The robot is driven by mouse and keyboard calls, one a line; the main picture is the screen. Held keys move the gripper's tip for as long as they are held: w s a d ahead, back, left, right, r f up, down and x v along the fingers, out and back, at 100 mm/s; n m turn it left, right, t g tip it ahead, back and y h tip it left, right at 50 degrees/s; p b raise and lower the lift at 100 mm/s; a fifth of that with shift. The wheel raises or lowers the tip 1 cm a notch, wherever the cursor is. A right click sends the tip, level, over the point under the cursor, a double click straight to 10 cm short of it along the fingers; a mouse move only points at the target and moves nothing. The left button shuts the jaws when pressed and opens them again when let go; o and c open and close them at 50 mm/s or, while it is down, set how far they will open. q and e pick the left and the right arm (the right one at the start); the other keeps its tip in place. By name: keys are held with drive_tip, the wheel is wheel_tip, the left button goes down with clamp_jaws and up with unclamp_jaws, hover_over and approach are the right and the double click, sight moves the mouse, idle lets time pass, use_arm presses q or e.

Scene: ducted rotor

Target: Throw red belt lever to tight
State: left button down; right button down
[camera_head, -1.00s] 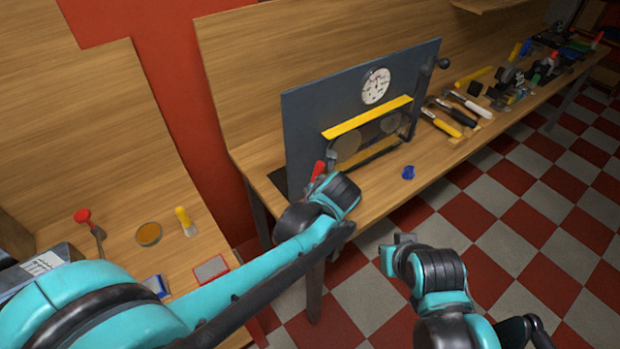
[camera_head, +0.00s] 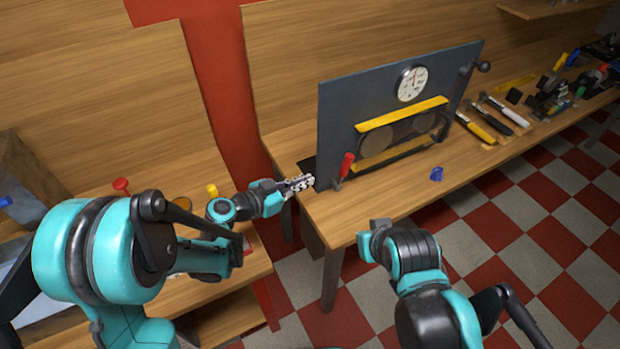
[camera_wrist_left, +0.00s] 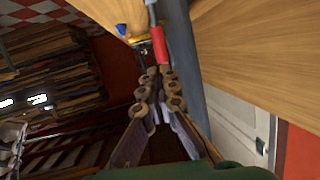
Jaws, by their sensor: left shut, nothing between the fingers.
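The red belt lever (camera_head: 346,165) stands near the lower left corner of the grey panel (camera_head: 335,110), its red grip upright and tilted slightly right. My left gripper (camera_head: 308,182) is shut and empty, just left of the panel's left edge, apart from the lever. In the left wrist view the lever's red grip (camera_wrist_left: 158,45) shows just beyond the closed fingertips (camera_wrist_left: 160,75). My right gripper (camera_head: 370,240) is in front of the bench, over the floor; its fingers are too unclear to tell their state.
The panel carries a white dial (camera_head: 412,83), a yellow-edged belt window (camera_head: 400,115) and a crank (camera_head: 482,66). A blue part (camera_head: 437,174) lies on the bench in front. Hammers and other tools (camera_head: 495,115) lie to the right. The bench's front left area is clear.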

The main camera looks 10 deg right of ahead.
sight(345, 165)
use_arm(q)
drive_tip(key=b+x, duration=0.2)
drive_tip(key=x, duration=1)
drive_tip(key=shift+s+f+b, duration=0.15)
drive_tip(key=shift+f+b, duration=0.05)
drive_tip(key=shift+b, duration=0.2)
drive_tip(key=shift+d, duration=0.15)
drive_tip(key=shift+x, duration=0.8)
drive_tip(key=shift+d+r+b, duration=0.1)
drive_tip(key=shift+r+b, duration=0.1)
drive_tip(key=shift+b, duration=0.1)
drive_tip(key=shift+r, duration=0.15)
